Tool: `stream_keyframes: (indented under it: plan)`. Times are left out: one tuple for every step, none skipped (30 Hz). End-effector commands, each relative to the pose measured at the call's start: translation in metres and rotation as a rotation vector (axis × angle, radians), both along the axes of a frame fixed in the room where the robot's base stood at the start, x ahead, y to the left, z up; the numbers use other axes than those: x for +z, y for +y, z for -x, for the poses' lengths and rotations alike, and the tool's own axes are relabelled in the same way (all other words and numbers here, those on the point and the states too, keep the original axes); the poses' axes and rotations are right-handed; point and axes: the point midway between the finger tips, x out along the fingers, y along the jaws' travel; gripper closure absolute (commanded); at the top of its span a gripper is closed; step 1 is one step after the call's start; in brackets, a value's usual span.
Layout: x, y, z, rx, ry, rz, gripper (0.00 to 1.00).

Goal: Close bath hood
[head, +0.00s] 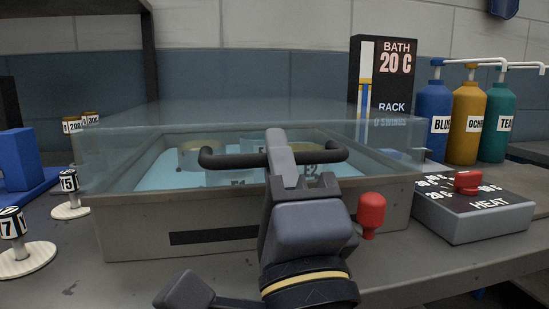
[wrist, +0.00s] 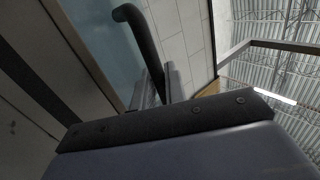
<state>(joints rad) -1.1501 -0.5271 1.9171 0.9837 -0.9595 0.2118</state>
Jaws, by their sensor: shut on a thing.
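The bath (head: 150,225) is a grey metal tank with blue liquid and several labelled containers inside. A clear see-through hood (head: 120,150) lies over it, its front wall hanging in front of the tank's upper part. Whether it rests fully on the rim I cannot tell. A black bar handle (head: 225,160) is on the hood's front. My gripper (head: 280,160) is shut on the handle near its middle and hides part of it and the tank front. In the wrist view the handle (wrist: 135,25) runs up from between my gripper's fingers (wrist: 160,85).
A red knob (head: 371,212) sits at the tank's front right. A grey heat control box (head: 475,210) and blue, ochre and teal pump bottles (head: 466,125) stand to the right. A bath display (head: 384,75) reads 20 C. Numbered round-based tags (head: 69,208) and a blue block (head: 20,165) stand left.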

Motion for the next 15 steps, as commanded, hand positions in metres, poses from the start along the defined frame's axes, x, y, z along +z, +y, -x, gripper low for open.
stream_keyframes:
  plan:
    - [-0.0091, 0.0006, -0.0023, -0.003, 0.016, 0.004, 1.00]
    - [-0.0092, 0.0006, -0.0024, -0.003, 0.016, 0.004, 1.00]
    - [-0.0092, 0.0007, -0.0024, -0.003, 0.017, 0.004, 0.84]
    - [-0.0093, 0.0008, -0.0024, -0.002, 0.016, 0.005, 0.82]
    - [-0.0093, 0.0009, -0.0025, -0.002, 0.016, 0.005, 0.79]
    - [-0.0091, 0.0010, -0.0025, -0.002, 0.015, 0.004, 0.76]
    - [-0.0088, 0.0011, -0.0024, -0.002, 0.015, 0.006, 0.73]
    - [-0.0085, 0.0012, -0.0023, -0.002, 0.014, 0.005, 0.71]
    - [-0.0082, 0.0013, -0.0023, -0.002, 0.014, 0.005, 0.71]
    - [-0.0079, 0.0012, -0.0022, -0.002, 0.013, 0.005, 0.71]
    - [-0.0076, 0.0012, -0.0021, -0.001, 0.013, 0.006, 0.71]
    - [-0.0071, 0.0012, -0.0021, -0.001, 0.012, 0.006, 0.71]
    - [-0.0068, 0.0013, -0.0020, -0.001, 0.012, 0.006, 0.71]
    - [-0.0066, 0.0013, -0.0019, -0.001, 0.011, 0.005, 0.71]
    - [-0.0064, 0.0013, -0.0016, -0.001, 0.011, 0.005, 0.71]
